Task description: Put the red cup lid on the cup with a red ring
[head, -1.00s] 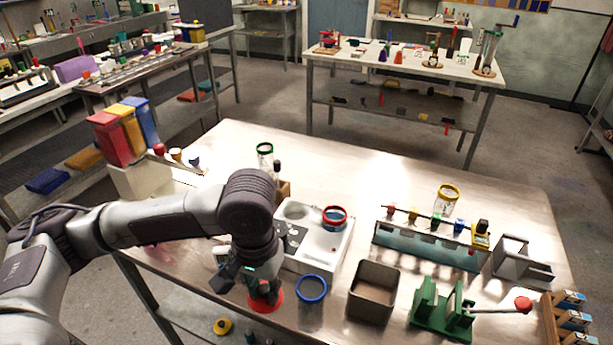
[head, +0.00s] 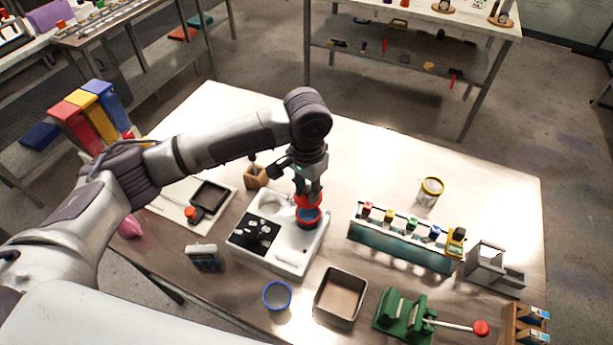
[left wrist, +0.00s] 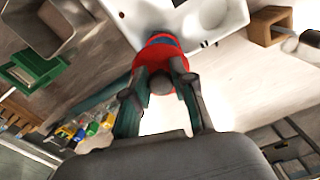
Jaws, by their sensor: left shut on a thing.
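My left gripper (head: 309,184) is shut on the red cup lid (head: 303,200), which hangs from its fingertips. The lid is directly over the cup with a red ring (head: 308,219), which stands in the white station (head: 283,263) and shows a blue inside. In the left wrist view the red lid (left wrist: 153,55) sits between the fingers (left wrist: 160,95) and covers most of the cup; a strip of blue shows past it. I cannot tell whether lid and rim touch. My right gripper is not in view.
A blue-ringed cup (head: 277,296) and a square bin (head: 341,297) stand in front. A rack with coloured stoppers (head: 400,243) and a yellow-ringed cup (head: 429,192) are to the right. A wooden block (head: 256,176) is close behind the station. The back right tabletop is clear.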

